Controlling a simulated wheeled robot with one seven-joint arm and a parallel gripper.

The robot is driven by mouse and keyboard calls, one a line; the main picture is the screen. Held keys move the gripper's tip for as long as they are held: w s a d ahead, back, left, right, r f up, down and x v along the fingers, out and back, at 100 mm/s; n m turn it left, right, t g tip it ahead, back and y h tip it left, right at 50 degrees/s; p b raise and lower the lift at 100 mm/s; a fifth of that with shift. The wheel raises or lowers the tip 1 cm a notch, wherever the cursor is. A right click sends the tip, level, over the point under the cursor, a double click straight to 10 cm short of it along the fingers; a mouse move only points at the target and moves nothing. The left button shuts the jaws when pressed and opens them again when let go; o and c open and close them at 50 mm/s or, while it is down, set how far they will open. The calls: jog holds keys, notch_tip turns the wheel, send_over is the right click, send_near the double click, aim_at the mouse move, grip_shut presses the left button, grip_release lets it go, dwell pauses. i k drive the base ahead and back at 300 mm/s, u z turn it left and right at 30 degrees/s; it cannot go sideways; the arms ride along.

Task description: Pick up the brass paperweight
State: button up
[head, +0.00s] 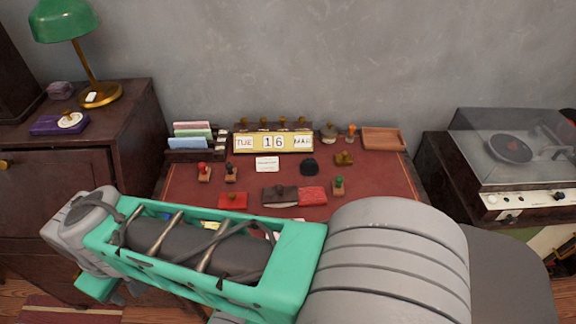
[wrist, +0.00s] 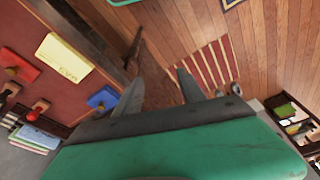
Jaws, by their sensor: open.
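A small brass-coloured object (head: 344,158), which looks like the brass paperweight, sits on the red desk top (head: 386,180) toward the back right, in front of the wooden tray. It is small in the head view, and I cannot make it out in the wrist view. My gripper (wrist: 160,76) is open and empty in the wrist view, its two fingers apart over the desk's edge and the wooden floor. In the head view my arm crosses the front of the desk and hides part of it. The gripper end is at the lower left, well away from the brass object.
A dark round object (head: 309,166), stamps, red pads (head: 312,196) and a calendar (head: 273,142) crowd the desk. A wooden tray (head: 382,138) is behind. A yellow box (wrist: 64,58) and blue pad (wrist: 102,98) lie near the desk's edge. A record player (head: 510,150) stands right.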

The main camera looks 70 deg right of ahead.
aim_at(344, 160)
jog(key=z, duration=0.55)
jog(key=k, duration=0.6)
jog(key=z, duration=1.25)
jog(key=i, duration=0.5)
